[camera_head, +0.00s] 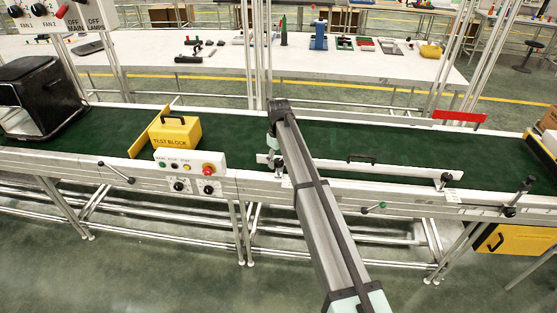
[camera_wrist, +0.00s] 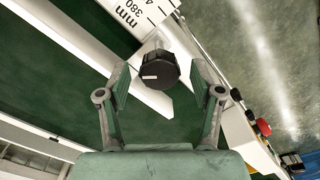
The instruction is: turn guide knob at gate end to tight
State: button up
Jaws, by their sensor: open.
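In the wrist view the black guide knob (camera_wrist: 158,70) has a pale mark on the left part of its face. My gripper (camera_wrist: 162,82) is open, one finger on each side of the knob, with a visible gap on both sides. Whether the fingertips reach down to its depth I cannot tell. In the head view the white guide rail (camera_head: 390,170) lies along the green belt. My arm covers part of its left end, and the gripper there is mostly hidden. Another knob post (camera_head: 446,179) stands at the rail's right end.
A white millimetre scale (camera_wrist: 122,14) lies close beyond the knob. A control box (camera_head: 190,162) with a red stop button is left of my arm. A yellow test block (camera_head: 176,136) sits on the belt beside a yellow board (camera_head: 138,146). A black-handled clamp (camera_head: 517,197) is far right.

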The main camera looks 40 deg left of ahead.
notch_tip(320, 180, up, 12)
dwell(0.6)
